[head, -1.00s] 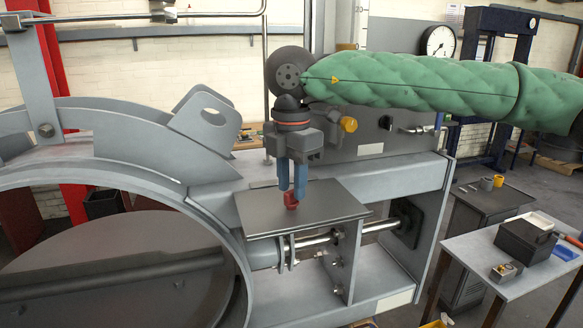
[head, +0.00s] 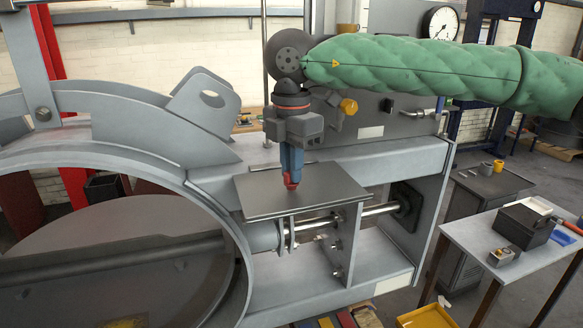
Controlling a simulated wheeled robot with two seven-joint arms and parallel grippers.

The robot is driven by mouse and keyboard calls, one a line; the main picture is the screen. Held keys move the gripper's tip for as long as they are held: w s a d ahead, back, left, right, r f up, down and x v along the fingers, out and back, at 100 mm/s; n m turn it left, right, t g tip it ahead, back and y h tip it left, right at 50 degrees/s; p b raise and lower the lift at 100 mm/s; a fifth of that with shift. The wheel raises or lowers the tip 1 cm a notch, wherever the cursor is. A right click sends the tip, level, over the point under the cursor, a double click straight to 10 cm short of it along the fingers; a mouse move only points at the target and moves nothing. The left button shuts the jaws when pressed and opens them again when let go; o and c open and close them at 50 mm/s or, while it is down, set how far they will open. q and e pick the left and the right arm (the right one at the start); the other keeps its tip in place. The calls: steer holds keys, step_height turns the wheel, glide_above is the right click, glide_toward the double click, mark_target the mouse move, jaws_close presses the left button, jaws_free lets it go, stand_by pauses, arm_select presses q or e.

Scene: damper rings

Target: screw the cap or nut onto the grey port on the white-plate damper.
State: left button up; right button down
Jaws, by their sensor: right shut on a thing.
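My right gripper (head: 291,174) comes in from the right on a green-sleeved arm and points straight down. Its blue fingers are shut on a small red cap (head: 291,184), and the fingers hide part of it. The cap is at the top of a dark flat plate (head: 265,203) on the damper frame; I cannot tell whether it touches the plate. A large grey damper ring (head: 215,190) fills the left. A small white plate (head: 370,132) is on the grey box behind the gripper. I cannot make out the grey port. My left gripper is not in view.
A grey lug (head: 203,100) rises left of the gripper. A steel rod (head: 375,211) runs under the dark plate. At right, a side table (head: 465,238) holds a black box (head: 523,226). A yellow tray (head: 427,317) is at the bottom.

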steer(key=shift+r+b, duration=0.45)
steer(key=shift+r, duration=2.35)
